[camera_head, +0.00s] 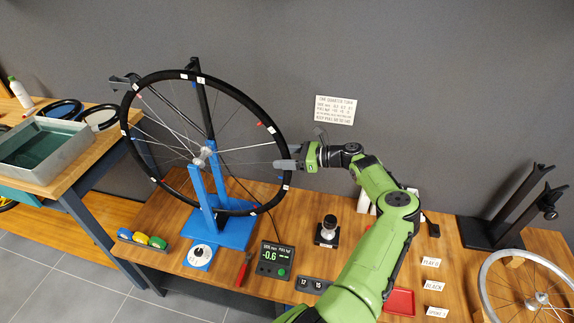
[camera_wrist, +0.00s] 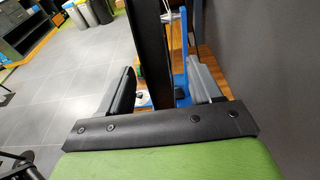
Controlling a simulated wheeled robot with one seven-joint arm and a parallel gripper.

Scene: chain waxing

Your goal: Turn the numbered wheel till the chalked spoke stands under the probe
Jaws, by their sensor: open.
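The wheel (camera_head: 238,91) has a black rim with small white, red and blue tags. It stands upright on a blue stand (camera_head: 221,190), its thin spokes meeting at the hub. Some spokes at the upper left look paler, but I cannot tell which is chalked. A dark bracket (camera_head: 124,82) sits at the rim's upper left; I cannot tell if it is the probe. My gripper (camera_head: 286,164) is at the right side of the rim, its jaws open. In the wrist view a black rim section (camera_wrist: 152,55) passes between the two fingers; contact is not clear.
A gauge box (camera_head: 275,260) reads -0.6. A dial (camera_head: 200,255), red-handled tool (camera_head: 243,270) and coloured parts (camera_head: 142,239) lie on the wooden bench (camera_head: 165,212). A black stand (camera_head: 510,215) and silver wheel (camera_head: 484,275) are at right. A grey tray (camera_head: 78,165) is left.

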